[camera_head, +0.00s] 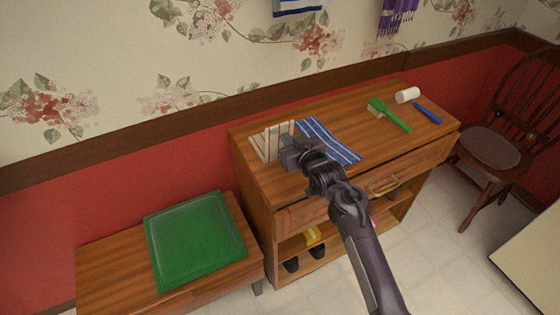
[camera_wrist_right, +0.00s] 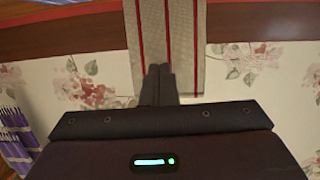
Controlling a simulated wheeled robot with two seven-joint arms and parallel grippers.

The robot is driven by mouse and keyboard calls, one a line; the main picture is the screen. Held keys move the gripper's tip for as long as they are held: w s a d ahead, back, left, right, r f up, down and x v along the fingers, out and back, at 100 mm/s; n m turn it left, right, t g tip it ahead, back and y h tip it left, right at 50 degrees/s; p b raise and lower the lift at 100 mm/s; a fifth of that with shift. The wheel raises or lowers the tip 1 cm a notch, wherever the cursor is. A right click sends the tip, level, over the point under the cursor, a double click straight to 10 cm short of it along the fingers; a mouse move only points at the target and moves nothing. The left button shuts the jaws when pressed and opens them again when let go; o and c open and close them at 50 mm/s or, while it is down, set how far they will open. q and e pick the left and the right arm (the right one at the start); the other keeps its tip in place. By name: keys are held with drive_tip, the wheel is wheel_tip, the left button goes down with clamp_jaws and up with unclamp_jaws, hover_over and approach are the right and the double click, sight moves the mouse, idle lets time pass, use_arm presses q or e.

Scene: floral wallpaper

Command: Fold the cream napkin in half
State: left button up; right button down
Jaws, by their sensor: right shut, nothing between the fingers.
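The cream napkin (camera_head: 266,144) has thin red stripes, which show clearly in the right wrist view (camera_wrist_right: 188,42). It is at the left end of the wooden cabinet top, and part of it seems raised; its exact shape is hard to tell. My right gripper (camera_head: 286,142) is at the napkin's right side in the head view and hides part of it. Its fingers are shut and empty, and they overlap the napkin in the right wrist view. I cannot tell whether they touch it. My left gripper is not in view.
A blue-and-white striped cloth (camera_head: 334,143) lies just right of the napkin. A green brush (camera_head: 390,115), a white roll (camera_head: 407,95) and a blue-handled item (camera_head: 427,112) lie farther right. A bench with a green cushion (camera_head: 195,238) stands left; a chair (camera_head: 490,148) stands right.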

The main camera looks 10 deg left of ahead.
sight(280, 129)
drive_tip(key=w+a+b, duration=0.1)
drive_tip(key=a, duration=0.1)
drive_tip(key=w+a+r+b, duration=0.1)
drive_tip(key=w+b, duration=0.1)
drive_tip(key=shift+w+a+r, duration=0.2)
drive_tip(key=shift+w+a, duration=0.05)
drive_tip(key=shift+a, duration=0.1)
drive_tip(key=shift+w+a+r+b, duration=0.15)
drive_tip(key=shift+w+a+b, duration=0.2)
drive_tip(key=shift+b, duration=0.25)
drive_tip(key=b+x, duration=0.3)
drive_tip(key=b, duration=0.1)
drive_tip(key=shift+w+a+f, duration=0.2)
drive_tip(key=shift+w, duration=0.1)
drive_tip(key=s+d+r+p, duration=0.2)
drive_tip(key=s+r+p, duration=0.2)
drive_tip(key=p, duration=0.6)
drive_tip(key=shift+s+d+r+p, duration=0.25)
drive_tip(key=shift+d+r+p, duration=0.1)
drive_tip(key=shift+r, duration=0.45)
